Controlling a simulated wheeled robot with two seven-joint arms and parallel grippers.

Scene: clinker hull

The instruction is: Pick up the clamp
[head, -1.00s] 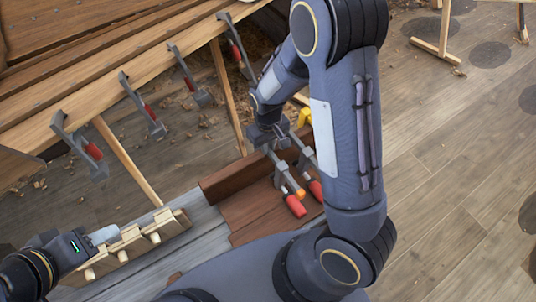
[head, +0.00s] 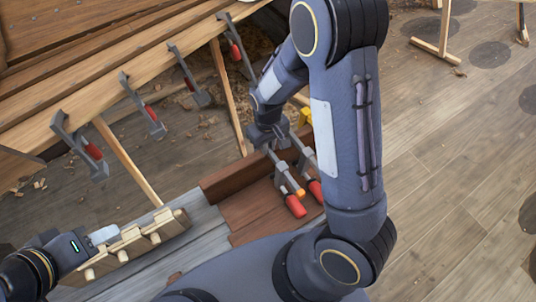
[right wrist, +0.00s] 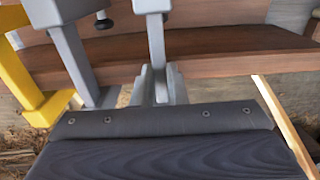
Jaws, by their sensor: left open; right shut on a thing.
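My right gripper (head: 268,138) is shut on a grey bar clamp with a red handle (head: 295,207), at the brown wooden tray. The clamp's grey bar (right wrist: 157,50) rises from between the fingers in the right wrist view. A second clamp with a red handle (head: 316,190) lies close beside it, and its grey bar (right wrist: 72,50) is left of the held one in the wrist view. My left gripper (head: 103,236) is open at the lower left, by a pale wooden rack with pegs (head: 135,243). My right arm hides part of the tray.
Several grey clamps with red grips hang along the hull's plank edge (head: 152,118). A yellow clamp part (right wrist: 38,105) is close left of the held clamp. The tray's brown wall (head: 222,180) is near. The plank floor at right is largely clear.

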